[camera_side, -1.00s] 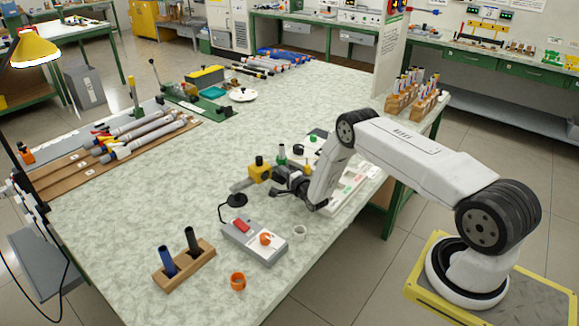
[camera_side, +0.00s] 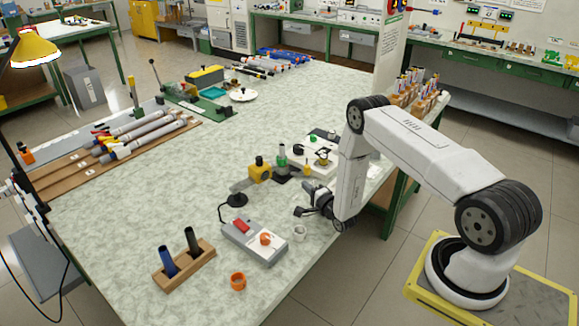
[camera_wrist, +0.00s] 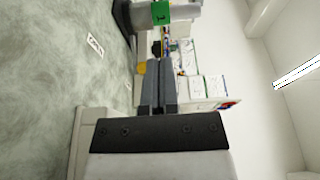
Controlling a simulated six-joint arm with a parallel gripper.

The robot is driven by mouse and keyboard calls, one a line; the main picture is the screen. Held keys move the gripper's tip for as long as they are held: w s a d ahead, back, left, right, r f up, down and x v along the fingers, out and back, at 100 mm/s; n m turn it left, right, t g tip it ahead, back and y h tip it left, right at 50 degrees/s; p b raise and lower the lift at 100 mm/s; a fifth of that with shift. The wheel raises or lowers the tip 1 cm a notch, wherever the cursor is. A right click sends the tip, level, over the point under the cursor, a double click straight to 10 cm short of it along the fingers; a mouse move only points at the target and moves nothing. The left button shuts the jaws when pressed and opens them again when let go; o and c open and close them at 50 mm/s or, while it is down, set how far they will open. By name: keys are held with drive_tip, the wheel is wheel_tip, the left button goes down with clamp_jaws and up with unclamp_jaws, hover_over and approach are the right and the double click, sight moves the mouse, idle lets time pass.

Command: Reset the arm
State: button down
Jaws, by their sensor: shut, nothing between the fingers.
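My gripper (camera_side: 300,211) is dark and sits low over the right part of the speckled bench top (camera_side: 130,215), just behind a small white ring. It points left in the side view. Its fingers are closed together and hold nothing. In the wrist view the closed grey fingers of my gripper (camera_wrist: 158,62) point up the picture, and a grey part with a green label (camera_wrist: 162,12) shows beyond their tips.
A grey box with red and orange controls (camera_side: 254,242) stands near the gripper. A yellow device on a black foot (camera_side: 260,170) and a black-and-green post (camera_side: 282,158) stand behind it. A wooden block with two rods (camera_side: 184,265) is front left. The bench's middle is clear.

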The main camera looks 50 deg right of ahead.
drive_tip(key=shift+v, duration=1.15)
drive_tip(key=shift+d, duration=0.15)
drive_tip(key=shift+w+r+n, duration=0.3)
drive_tip(key=shift+w+r, duration=0.1)
drive_tip(key=a+r+n+g+y, duration=0.3)
drive_tip(key=a+r+n+g, duration=0.4)
drive_tip(key=a+r+n, duration=0.4)
drive_tip(key=s+a+r+n+g+y, duration=0.1)
drive_tip(key=s+a+r+n+g, duration=0.2)
drive_tip(key=s, duration=0.6)
drive_tip(key=s+a+r+n+g+y, duration=0.1)
drive_tip(key=s+a+r+n+g, duration=0.3)
drive_tip(key=s, duration=0.5)
drive_tip(key=a+r+n, duration=0.1)
drive_tip(key=a+n, duration=0.1)
drive_tip(key=shift+a+r+n+g, duration=0.3)
drive_tip(key=shift+a+r+n, duration=0.05)
drive_tip(key=shift+r+n, duration=0.05)
